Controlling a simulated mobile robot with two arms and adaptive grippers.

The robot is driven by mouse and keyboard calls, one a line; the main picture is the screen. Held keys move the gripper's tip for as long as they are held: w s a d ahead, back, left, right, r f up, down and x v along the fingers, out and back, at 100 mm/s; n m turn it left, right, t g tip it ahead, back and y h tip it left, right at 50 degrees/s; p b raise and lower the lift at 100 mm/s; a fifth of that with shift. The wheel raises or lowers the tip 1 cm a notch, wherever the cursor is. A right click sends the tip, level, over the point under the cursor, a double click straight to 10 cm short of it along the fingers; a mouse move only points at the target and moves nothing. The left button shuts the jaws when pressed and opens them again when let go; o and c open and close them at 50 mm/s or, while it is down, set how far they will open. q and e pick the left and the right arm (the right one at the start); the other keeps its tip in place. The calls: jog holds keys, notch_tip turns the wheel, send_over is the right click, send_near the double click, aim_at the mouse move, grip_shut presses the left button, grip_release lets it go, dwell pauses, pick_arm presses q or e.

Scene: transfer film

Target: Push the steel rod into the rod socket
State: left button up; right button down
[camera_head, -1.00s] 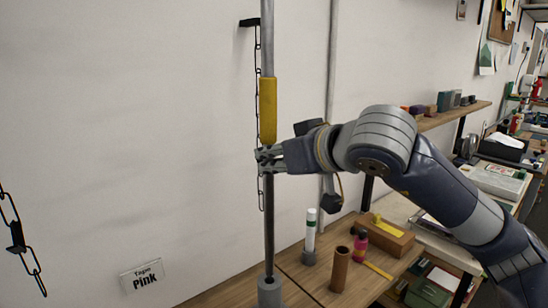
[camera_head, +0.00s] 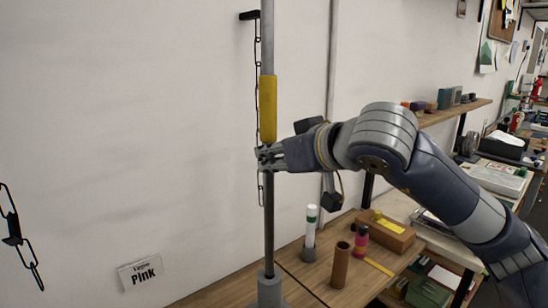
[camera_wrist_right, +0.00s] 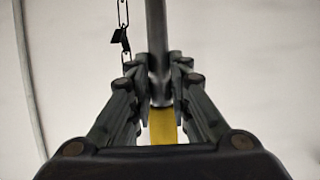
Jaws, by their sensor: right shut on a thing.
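The steel rod (camera_head: 269,215) stands upright in the head view, with a yellow sleeve (camera_head: 268,110) on its upper part. My right gripper (camera_head: 264,157) is shut on the rod just below the sleeve. In the right wrist view the fingers (camera_wrist_right: 161,78) close on the rod (camera_wrist_right: 156,28) from both sides, with the yellow sleeve beside them. The rod's lower end meets the grey rod socket (camera_head: 270,292) on the bench. How deep it sits inside is hidden. My left gripper is not in view.
A white tube (camera_head: 311,228) in a grey holder, a brown cylinder (camera_head: 340,266), a pink bottle (camera_head: 361,242) and a wooden box (camera_head: 388,233) stand right of the socket. A chain (camera_head: 257,70) hangs behind the rod. A label (camera_head: 140,272) is on the wall at lower left.

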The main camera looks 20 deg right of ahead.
aim_at(272, 226)
dwell(0.3)
jog(key=shift+f+b, duration=6.75)
jog(key=shift+f, duration=0.25)
jog(key=shift+f+b, duration=0.45)
jog(key=c, duration=1.4)
grip_release()
jog(key=shift+f, duration=0.15)
